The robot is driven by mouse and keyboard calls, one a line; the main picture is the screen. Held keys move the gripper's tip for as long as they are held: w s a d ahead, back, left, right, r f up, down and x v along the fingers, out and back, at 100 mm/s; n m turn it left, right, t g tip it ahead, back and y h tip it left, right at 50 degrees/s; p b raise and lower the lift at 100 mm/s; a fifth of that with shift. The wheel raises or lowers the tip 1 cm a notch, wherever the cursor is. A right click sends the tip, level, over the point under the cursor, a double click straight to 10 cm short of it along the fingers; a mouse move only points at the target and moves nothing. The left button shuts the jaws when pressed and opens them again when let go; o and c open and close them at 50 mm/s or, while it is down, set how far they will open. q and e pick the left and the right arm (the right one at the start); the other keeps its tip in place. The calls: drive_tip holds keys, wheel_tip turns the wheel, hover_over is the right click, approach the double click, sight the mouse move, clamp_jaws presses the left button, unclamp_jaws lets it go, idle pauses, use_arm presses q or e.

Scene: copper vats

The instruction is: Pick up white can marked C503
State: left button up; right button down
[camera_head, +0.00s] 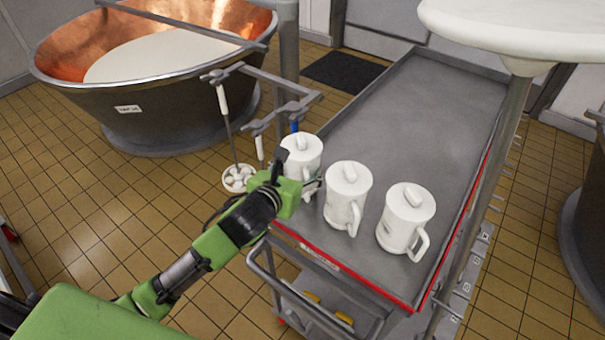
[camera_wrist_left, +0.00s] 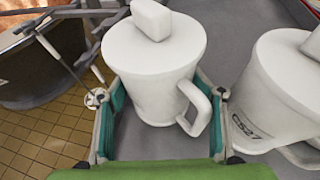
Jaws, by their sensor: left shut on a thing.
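Three white lidded cans with side handles stand in a row at the near end of a grey cart. My left gripper (camera_head: 304,184) is shut on the leftmost can (camera_head: 303,150). In the left wrist view this can (camera_wrist_left: 154,70) sits upright between the two fingers, its handle towards the right finger. I cannot read its mark. The right can (camera_head: 406,218) stands apart at the cart's right side. My right gripper is not in view.
The grey cart (camera_head: 410,110) has a raised rim and is bare behind the cans. A copper vat (camera_head: 160,95) stands at the back left, with a metal frame and hanging tools between it and the cart. A white round top (camera_head: 520,35) overhangs the cart's right side.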

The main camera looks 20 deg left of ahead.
sight(295, 163)
use_arm(q)
drive_tip(key=shift+r, duration=0.45)
wheel_tip(295, 163, up, 2)
drive_tip(key=shift+r+b, duration=0.25)
drive_tip(key=shift+b, duration=0.4)
drive_tip(key=s+a+r+b, duration=0.2)
drive_tip(key=s+a+r, duration=0.5)
drive_tip(key=a+r, duration=0.2)
drive_tip(key=a, duration=0.2)
drive_tip(key=shift+s+a+r+b, duration=0.2)
drive_tip(key=shift+a+b, duration=0.2)
